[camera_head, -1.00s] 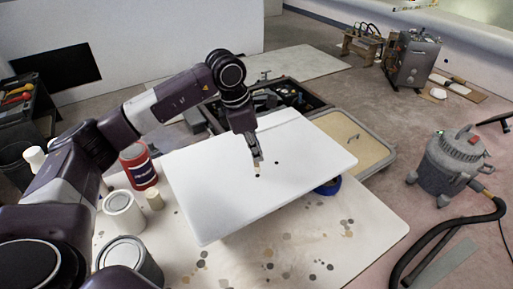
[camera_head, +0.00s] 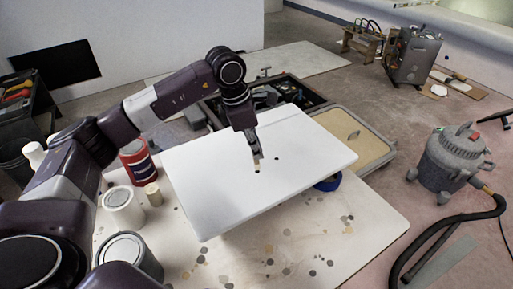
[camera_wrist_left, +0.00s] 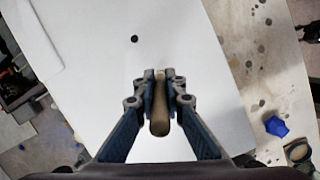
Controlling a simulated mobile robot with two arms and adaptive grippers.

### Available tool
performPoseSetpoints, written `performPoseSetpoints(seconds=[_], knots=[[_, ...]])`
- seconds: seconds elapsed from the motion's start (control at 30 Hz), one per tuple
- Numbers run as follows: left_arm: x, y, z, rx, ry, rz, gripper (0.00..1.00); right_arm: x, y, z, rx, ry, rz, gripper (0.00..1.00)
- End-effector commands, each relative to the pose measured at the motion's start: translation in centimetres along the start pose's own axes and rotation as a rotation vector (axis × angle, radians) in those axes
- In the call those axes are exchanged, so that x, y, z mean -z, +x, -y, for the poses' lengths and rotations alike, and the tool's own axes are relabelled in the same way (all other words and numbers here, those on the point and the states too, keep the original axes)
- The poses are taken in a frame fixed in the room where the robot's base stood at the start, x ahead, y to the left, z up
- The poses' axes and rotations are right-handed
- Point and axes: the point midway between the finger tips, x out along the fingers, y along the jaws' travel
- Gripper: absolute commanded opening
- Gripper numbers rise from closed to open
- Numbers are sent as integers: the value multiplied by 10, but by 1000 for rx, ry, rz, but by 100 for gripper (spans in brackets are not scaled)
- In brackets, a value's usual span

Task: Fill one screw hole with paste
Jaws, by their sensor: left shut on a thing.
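A white panel (camera_head: 215,185) lies flat above the worktable. Two small dark screw holes show in it, one (camera_head: 277,158) to the right of my gripper and one (camera_head: 257,173) just below the tip of the held stick. My left gripper (camera_head: 256,154) is shut on a light wooden stick (camera_wrist_left: 160,118), which points down at the panel. I cannot tell whether its tip touches the panel or bears paste. The left wrist view shows one dark hole (camera_wrist_left: 134,40) ahead and left of the stick. My right gripper is not in view.
On the stained worktable (camera_head: 290,250) stand a red can (camera_head: 137,163), a white can (camera_head: 122,208), a grey-lidded can (camera_head: 128,255) and a small beige cylinder (camera_head: 153,194). A blue object (camera_head: 328,184) sits by the panel's right edge. A vacuum (camera_head: 452,158) stands on the floor at right.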

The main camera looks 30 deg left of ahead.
Motion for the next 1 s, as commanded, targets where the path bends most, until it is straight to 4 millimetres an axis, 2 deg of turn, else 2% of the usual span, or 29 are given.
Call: performPoseSetpoints(seconds=[1.0], knots=[[3,9,1,0,0,0,0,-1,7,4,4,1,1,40]])
